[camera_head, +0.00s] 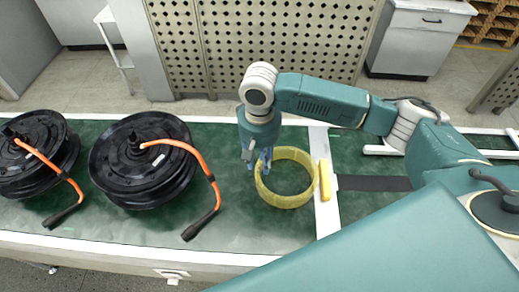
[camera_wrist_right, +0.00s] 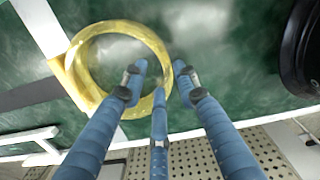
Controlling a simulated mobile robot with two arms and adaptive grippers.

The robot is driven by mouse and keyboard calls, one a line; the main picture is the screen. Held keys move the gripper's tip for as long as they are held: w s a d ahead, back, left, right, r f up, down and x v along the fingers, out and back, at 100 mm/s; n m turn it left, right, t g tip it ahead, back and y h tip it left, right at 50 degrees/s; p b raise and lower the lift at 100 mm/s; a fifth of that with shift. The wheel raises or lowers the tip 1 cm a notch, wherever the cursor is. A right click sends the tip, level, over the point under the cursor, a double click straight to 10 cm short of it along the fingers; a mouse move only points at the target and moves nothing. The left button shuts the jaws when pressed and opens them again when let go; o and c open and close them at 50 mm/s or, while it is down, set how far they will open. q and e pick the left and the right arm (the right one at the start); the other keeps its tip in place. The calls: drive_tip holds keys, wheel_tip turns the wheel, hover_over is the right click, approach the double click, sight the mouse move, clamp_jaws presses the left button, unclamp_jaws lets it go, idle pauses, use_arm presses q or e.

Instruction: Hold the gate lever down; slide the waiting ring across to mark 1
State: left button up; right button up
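A yellow ring (camera_head: 290,202) lies on the green table surface, left of a white strip (camera_head: 328,215). A yellow bar (camera_head: 325,181), possibly the gate lever, sits along that strip close to the ring's right side. My right gripper (camera_head: 258,163) points down at the ring's left rim. In the wrist view, the fingers of the right gripper (camera_wrist_right: 162,78) are spread, with the near rim of the ring (camera_wrist_right: 83,92) showing between them. I cannot tell whether they touch it. No mark 1 can be made out. My left gripper is out of view.
Two black hub motors (camera_head: 143,160) (camera_head: 38,152) with orange cables lie on the left of the table. A dark strip (camera_head: 375,184) runs right from the white strip. A perforated panel (camera_head: 265,45) stands behind the table.

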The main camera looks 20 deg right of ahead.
sight(260, 177)
wheel_tip(260, 177, down, 5)
drive_tip(key=shift+s+r+p, duration=0.1)
drive_tip(key=shift+p, duration=0.25)
wheel_tip(260, 177, down, 3)
drive_tip(key=shift+f, duration=0.45)
drive_tip(key=shift+c, duration=0.2)
clamp_jaws()
use_arm(q)
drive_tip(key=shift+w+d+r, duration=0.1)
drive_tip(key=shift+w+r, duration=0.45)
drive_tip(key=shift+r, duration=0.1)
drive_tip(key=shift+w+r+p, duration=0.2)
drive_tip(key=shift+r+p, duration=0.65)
drive_tip(key=shift+p, duration=0.2)
use_arm(e)
drive_tip(key=shift+r, duration=0.35)
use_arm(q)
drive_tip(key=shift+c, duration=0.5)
